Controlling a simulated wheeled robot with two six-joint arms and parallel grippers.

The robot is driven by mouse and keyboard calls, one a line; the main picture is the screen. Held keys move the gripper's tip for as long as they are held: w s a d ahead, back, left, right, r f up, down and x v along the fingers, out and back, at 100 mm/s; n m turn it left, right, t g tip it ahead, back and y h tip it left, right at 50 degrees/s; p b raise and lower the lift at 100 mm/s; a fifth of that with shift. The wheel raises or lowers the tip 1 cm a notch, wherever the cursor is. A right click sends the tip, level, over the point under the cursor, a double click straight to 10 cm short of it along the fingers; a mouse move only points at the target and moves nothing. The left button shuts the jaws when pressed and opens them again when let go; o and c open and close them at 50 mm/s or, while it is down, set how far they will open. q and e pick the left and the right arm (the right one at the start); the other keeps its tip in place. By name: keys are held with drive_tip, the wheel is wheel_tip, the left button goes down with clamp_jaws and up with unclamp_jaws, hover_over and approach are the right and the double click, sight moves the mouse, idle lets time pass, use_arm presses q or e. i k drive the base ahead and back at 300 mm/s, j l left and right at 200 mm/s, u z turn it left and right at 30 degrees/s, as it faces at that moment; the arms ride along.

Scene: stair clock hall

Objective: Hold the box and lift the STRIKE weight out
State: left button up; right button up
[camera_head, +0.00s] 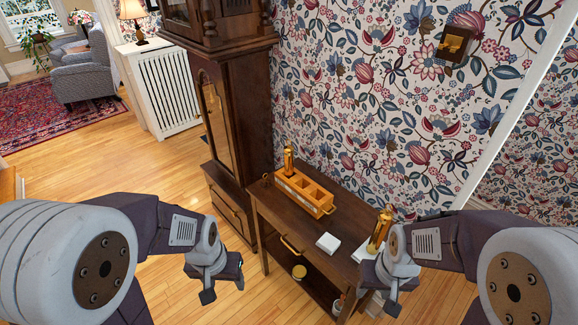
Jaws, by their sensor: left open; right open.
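A wooden box (318,209) with open compartments sits on the dark side table (281,216). A brass cylinder weight (288,162) stands upright at the box's far left end. A second brass cylinder (380,231) stands at the table's right end, outside the box. I cannot read any label, so I cannot tell which is the STRIKE weight. My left gripper (224,290) is open and empty, left of the table and apart from the box. My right gripper (380,303) is open and empty, in front of the table's right end.
A small white block (327,243) lies on the table in front of the box. Another white item (363,251) is by the second cylinder. A tall clock case (226,125) stands left of the table, the papered wall behind.

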sight(288, 150)
drive_tip(key=i+j+z, duration=0.4)
drive_tip(key=j, duration=0.2)
drive_tip(key=j+z, duration=0.2)
drive_tip(key=j, duration=0.15)
drive_tip(key=i+j+z, duration=0.2)
drive_tip(key=j, duration=0.15)
drive_tip(key=j+z, duration=0.2)
drive_tip(key=j, duration=0.15)
